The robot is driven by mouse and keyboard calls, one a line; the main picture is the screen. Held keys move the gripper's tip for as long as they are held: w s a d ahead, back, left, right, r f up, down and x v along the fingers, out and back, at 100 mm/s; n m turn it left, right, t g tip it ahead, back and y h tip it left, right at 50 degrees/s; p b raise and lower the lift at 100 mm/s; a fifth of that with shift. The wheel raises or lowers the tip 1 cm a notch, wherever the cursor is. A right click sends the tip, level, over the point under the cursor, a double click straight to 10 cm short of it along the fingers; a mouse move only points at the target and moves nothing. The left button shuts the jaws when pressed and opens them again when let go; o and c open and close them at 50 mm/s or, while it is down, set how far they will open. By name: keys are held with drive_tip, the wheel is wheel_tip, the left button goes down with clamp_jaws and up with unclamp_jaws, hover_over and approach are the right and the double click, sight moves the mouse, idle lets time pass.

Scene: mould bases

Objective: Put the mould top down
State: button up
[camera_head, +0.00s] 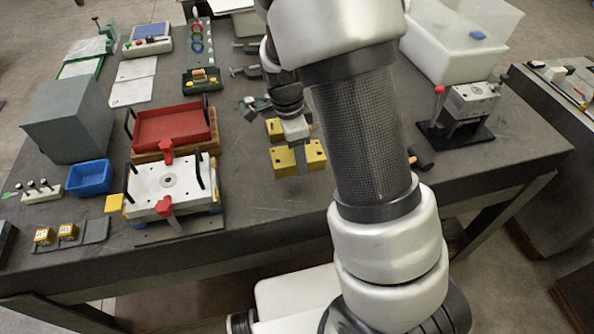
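My gripper (298,150) points down over the middle of the table, at yellow blocks with dark holes. One yellow block (314,157) shows in front of it and another yellow part (274,128) shows behind it. The fingers are small and partly hidden, so I cannot tell whether they grip a block or whether the front block is lifted. No part is clearly marked as the mould top. A silver plate (146,190) with a central ring, black handles and red clamps lies flat on a base at the left. A red tray-like frame (172,124) with black handles sits behind it.
A grey box (68,118) and a blue bin (90,178) stand at the left. A white tub (456,50) and a metal fixture (468,102) stand at the right. A black-headed hammer (421,158) lies near my arm. The front middle of the table (250,195) is clear.

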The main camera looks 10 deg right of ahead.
sight(292, 155)
drive_tip(key=shift+f, duration=3.15)
drive_tip(key=shift+f, duration=0.15)
drive_tip(key=o, duration=1.7)
drive_tip(key=shift+o, duration=0.2)
drive_tip(key=r, duration=0.4)
drive_tip(key=a+r, duration=0.1)
drive_tip(key=r, duration=0.7)
drive_tip(key=shift+a, duration=0.2)
drive_tip(key=s+d+r+n+t+y, duration=0.1)
drive_tip(key=s+r+n+t, duration=0.4)
drive_tip(key=s+r+n, duration=1.3)
drive_tip(key=shift+s+d+r+t, duration=0.2)
drive_tip(key=shift+r+t, duration=0.1)
drive_tip(key=shift+r, duration=0.2)
